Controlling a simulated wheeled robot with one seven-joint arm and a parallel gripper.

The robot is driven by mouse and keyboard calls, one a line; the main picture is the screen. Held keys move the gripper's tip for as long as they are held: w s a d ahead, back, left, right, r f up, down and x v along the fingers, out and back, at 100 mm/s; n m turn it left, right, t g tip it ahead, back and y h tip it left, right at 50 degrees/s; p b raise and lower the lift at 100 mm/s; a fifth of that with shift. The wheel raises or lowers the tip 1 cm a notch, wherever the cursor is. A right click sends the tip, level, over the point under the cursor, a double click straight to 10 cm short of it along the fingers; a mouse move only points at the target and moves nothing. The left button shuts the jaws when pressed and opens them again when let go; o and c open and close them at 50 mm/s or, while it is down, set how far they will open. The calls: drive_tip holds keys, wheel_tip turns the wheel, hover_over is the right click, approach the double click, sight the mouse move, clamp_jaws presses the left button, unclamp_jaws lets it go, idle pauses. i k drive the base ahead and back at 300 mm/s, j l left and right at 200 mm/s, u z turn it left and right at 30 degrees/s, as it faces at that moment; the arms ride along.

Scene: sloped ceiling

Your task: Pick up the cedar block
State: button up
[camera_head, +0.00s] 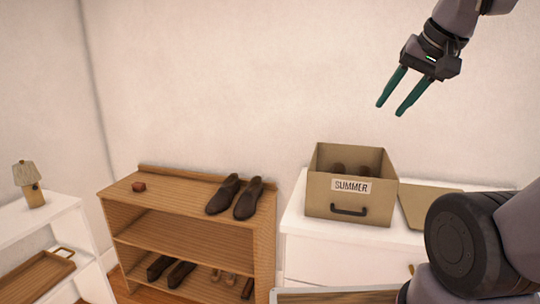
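The cedar block appears to be the small reddish-brown block (138,187) lying on the left part of the wooden shoe rack's top (165,187). My gripper (391,108) is raised in the upper right, in front of the bare wall. Its two green fingers are apart with nothing between them. It is well to the right of the block and above it in the picture, not touching anything.
A pair of dark shoes (234,197) stands on the rack top, right of the block. More shoes (171,271) sit lower down. A "SUMMER" box (330,207) stands on a white dresser (305,241) at right. A small lamp (28,184) stands on a white unit (62,217) at left.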

sight(137, 187)
drive_tip(key=u, duration=1.25)
drive_tip(key=i+j+z, duration=0.3)
drive_tip(key=i+j, duration=0.55)
drive_tip(key=i, duration=0.25)
drive_tip(key=i+j+z, duration=0.3)
drive_tip(key=i+j, duration=0.75)
